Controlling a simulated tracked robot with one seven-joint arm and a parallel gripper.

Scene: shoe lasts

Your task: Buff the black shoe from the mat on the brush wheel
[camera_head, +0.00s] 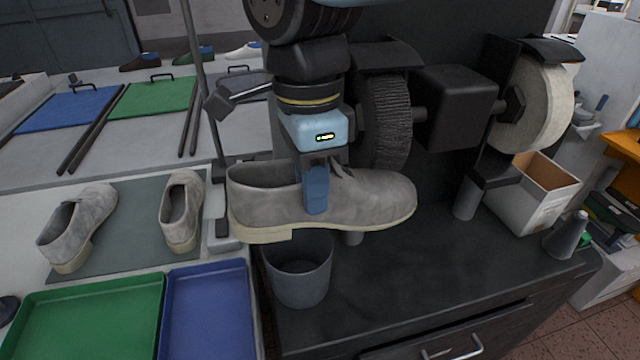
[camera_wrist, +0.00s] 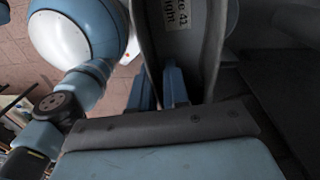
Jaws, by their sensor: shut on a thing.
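My gripper (camera_head: 316,200) is shut on a grey shoe with a pale sole (camera_head: 390,200), held by its side wall near the opening. The shoe is roughly level, toe to the right, in front of the dark brush wheel (camera_head: 388,120). I cannot tell whether shoe and wheel touch. No black shoe shows on the mat.
A pale buffing wheel (camera_head: 545,105) is on the machine's right. A dark grey bin (camera_head: 300,275) stands below the held shoe. A green tray (camera_head: 85,320) and a blue tray (camera_head: 205,315) lie at front left. A cardboard-lined box (camera_head: 535,195) stands at right.

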